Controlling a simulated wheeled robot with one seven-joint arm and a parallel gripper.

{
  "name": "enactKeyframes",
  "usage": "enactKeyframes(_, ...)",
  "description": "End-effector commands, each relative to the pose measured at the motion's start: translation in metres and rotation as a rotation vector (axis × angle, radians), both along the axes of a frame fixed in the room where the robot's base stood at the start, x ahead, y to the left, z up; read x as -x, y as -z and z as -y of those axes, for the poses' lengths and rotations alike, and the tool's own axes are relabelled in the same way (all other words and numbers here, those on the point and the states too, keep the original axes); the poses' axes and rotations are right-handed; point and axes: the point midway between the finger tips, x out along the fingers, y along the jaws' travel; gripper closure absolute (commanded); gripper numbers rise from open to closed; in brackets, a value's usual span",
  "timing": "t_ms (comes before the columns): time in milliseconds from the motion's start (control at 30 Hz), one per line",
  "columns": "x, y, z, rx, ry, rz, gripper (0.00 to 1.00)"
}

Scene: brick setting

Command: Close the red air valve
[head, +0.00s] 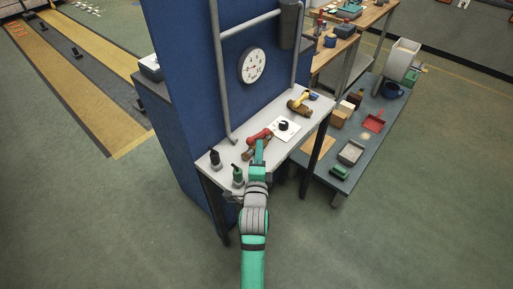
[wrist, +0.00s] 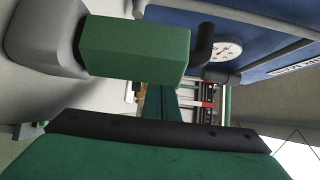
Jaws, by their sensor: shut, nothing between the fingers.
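The red air valve has a red handle (head: 261,134) on a brown body (head: 249,154). It sits on the light bench (head: 222,170) against the blue panel in the head view. My gripper (head: 259,146) is teal and reaches up from the front edge of the bench to the valve. Its tip overlaps the red handle in the picture, and I cannot tell whether they touch. The fingers look shut with nothing between them. My arm hides part of the valve body. In the wrist view I cannot make out the red valve clearly.
A valve with a yellow handle (head: 302,98) and a black knob on a white plate (head: 284,125) are to the right. A black fixture (head: 215,159) and a green one (head: 238,175) stand to the left. A round gauge (head: 252,65) hangs on the blue panel (head: 180,60), also in the wrist view (wrist: 228,48).

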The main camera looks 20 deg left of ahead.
Motion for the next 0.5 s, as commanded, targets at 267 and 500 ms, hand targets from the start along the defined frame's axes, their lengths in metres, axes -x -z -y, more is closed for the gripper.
enactKeyframes(267,0.023,0.001,0.024,0.0,-0.006,-0.001,1.0)
enactKeyframes(500,0.067,0.001,0.023,-0.001,-0.009,-0.002,1.0)
